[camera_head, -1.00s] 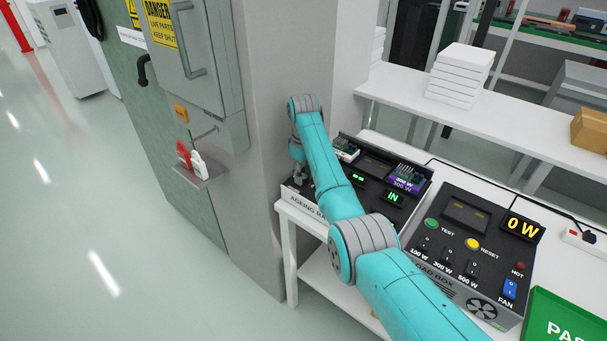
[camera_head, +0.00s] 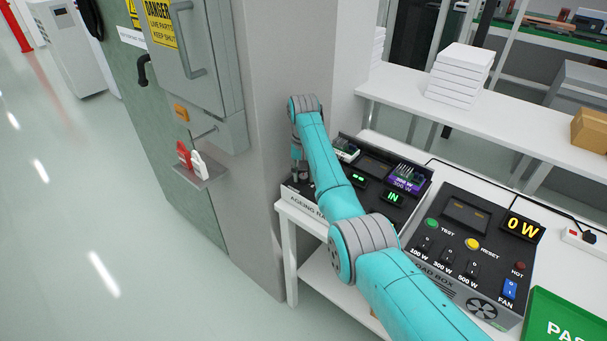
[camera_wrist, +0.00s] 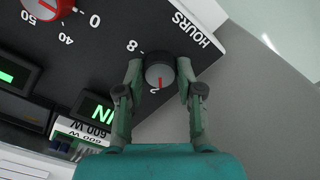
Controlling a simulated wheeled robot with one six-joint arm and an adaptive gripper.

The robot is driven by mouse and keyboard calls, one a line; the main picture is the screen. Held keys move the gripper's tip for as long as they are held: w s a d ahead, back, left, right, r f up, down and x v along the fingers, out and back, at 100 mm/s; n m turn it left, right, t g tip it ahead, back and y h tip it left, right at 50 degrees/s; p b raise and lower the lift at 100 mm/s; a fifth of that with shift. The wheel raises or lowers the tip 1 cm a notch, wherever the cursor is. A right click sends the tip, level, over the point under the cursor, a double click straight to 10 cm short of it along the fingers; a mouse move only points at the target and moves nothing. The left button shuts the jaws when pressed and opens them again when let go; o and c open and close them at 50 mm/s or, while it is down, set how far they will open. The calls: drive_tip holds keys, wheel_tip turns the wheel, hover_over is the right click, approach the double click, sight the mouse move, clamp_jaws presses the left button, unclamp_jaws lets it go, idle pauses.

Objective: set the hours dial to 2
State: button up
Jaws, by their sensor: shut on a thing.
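The hours dial (camera_wrist: 160,72) is a dark round knob with a grey cap and a red pointer line, under the word HOURS in the wrist view. Its red line points down in the picture, toward the printed 2; an 8 is printed at its upper left. My gripper (camera_wrist: 160,68) has one finger on each side of the knob and is shut on it. In the head view my gripper (camera_head: 297,174) reaches down at the left end of the ageing rack (camera_head: 300,201); the dial is hidden there.
A second, red dial (camera_wrist: 48,5) with numbers around it is at the wrist view's upper left. Green-lit displays (camera_head: 393,197) are on the rack. The load box (camera_head: 455,245) stands to its right, showing 0 W. A grey pillar (camera_head: 265,130) stands close on the left.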

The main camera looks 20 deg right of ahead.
sight(303, 176)
drive_tip(key=shift+m, duration=1)
drive_tip(key=o, duration=1.2)
drive_tip(key=shift+c, duration=0.2)
wheel_tip(303, 176, up, 12)
